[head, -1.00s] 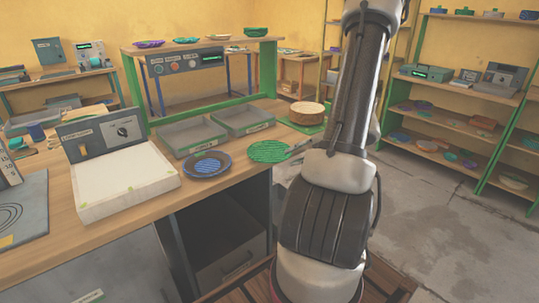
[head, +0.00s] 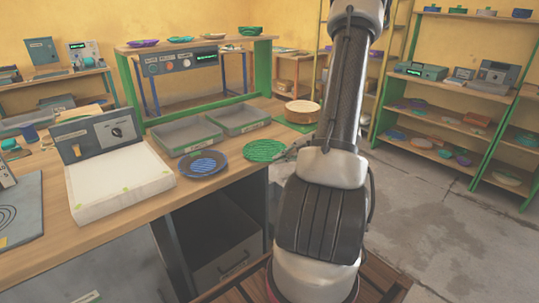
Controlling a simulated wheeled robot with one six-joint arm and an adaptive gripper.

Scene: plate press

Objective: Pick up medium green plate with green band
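A green plate (head: 264,150) with a patterned top lies flat near the right front edge of the wooden workbench (head: 130,218). A dark blue plate (head: 204,164) with a lighter blue patterned centre lies just left of it, apart from it. My gripper (head: 291,153) shows only as a small grey part at the right edge of the green plate. The rest of it is hidden behind my arm, so I cannot tell whether it is open or touches the plate.
Two grey trays with green fronts (head: 187,138) (head: 238,119) stand behind the plates. A white-topped scale-like device (head: 120,182) is at left. Round wooden discs (head: 302,112) sit on a green mat at the bench's right end. Shelves (head: 450,120) stand at right, with bare floor before them.

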